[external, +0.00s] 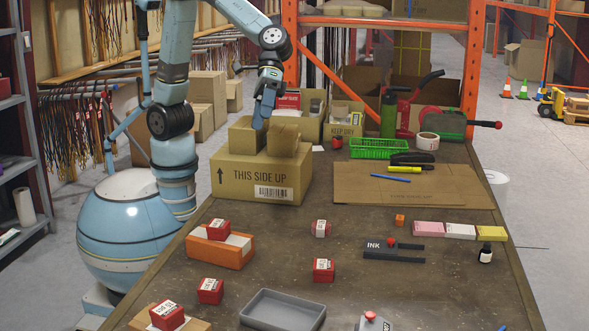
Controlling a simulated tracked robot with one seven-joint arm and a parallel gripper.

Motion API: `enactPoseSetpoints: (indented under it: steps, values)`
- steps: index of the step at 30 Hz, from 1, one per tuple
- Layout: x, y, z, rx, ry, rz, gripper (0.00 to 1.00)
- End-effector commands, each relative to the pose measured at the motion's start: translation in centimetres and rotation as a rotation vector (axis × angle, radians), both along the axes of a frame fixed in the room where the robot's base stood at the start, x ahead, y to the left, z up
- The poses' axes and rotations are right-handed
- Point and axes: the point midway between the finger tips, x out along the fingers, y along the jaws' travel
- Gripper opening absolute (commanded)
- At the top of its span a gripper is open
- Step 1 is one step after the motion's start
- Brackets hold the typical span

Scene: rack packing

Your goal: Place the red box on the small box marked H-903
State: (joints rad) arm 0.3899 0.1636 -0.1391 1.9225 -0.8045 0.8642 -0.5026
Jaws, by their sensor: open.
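Several small red boxes with white labels are on the table. Another rests on an orange-sided box (219,257), and one more on a brown carton (140,321) at the bottom left. I cannot read H-903 on any box. My gripper (259,122) is open and points down beside two small brown boxes, left (244,137) and right (284,141), on a large carton. I cannot tell whether it touches them.
The large THIS SIDE UP carton (235,181) stands at the back left. Flat cardboard (450,192), a green basket (365,149) and a tape roll (428,141) lie behind. A grey tray (283,312) is at the front. The table's middle has free room.

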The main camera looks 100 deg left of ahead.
Motion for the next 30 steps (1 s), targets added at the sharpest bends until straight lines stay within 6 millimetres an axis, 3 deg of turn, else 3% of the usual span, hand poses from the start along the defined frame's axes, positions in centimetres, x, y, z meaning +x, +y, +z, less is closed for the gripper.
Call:
enactPoseSetpoints:
  steps: [3,15,24,30]
  values:
    - [-1.2,5.0,1.8,0.057,-0.101,-0.023,0.83]
    - [-7.4,20.0,4.8,0.294,-0.381,-0.111,0.83]
    - [-13.8,29.8,5.0,0.504,-0.533,-0.176,0.83]
    - [-18.4,35.1,4.2,0.647,-0.603,-0.220,0.83]
